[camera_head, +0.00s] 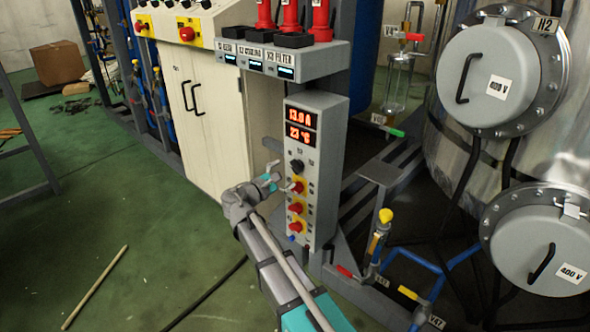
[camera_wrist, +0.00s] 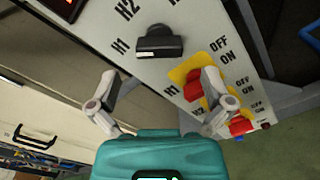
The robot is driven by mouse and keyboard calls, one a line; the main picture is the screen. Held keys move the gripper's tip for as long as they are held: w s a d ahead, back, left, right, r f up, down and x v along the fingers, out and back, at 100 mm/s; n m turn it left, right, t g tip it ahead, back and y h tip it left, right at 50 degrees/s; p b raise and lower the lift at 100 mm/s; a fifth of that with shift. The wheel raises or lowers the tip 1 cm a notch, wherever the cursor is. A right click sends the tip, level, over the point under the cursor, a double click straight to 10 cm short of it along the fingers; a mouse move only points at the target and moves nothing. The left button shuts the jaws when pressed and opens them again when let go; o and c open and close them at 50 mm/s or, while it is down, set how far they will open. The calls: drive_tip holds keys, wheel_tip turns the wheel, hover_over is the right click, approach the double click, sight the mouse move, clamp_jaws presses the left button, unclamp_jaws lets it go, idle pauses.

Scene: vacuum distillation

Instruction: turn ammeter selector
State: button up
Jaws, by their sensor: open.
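The ammeter panel (camera_head: 318,225) is a tall grey box with two red displays, reading about 13.0 A and 23 °C, in the head view. Its black selector knob (camera_head: 297,166) sits below the displays, above several red switches on yellow plates. In the wrist view the black selector (camera_wrist: 159,42) lies ahead of my gripper (camera_wrist: 158,97), near the H1 and H2 labels. The fingers are spread apart with nothing between them. The right finger is close to a red switch (camera_wrist: 203,84); I cannot tell if they touch. In the head view my gripper (camera_head: 280,180) is just left of the panel.
A shelf with small displays (camera_head: 268,60) and red devices stands above the panel. A white cabinet (camera_head: 205,110) is behind to the left. Blue pipes and a yellow-handled valve (camera_head: 385,216) are at the right. Open green floor lies at the left.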

sight(293, 170)
drive_tip(key=shift+x, duration=2.1)
drive_tip(key=c, duration=1)
drive_tip(key=shift+d, duration=0.15)
drive_tip(key=shift+c, duration=0.5)
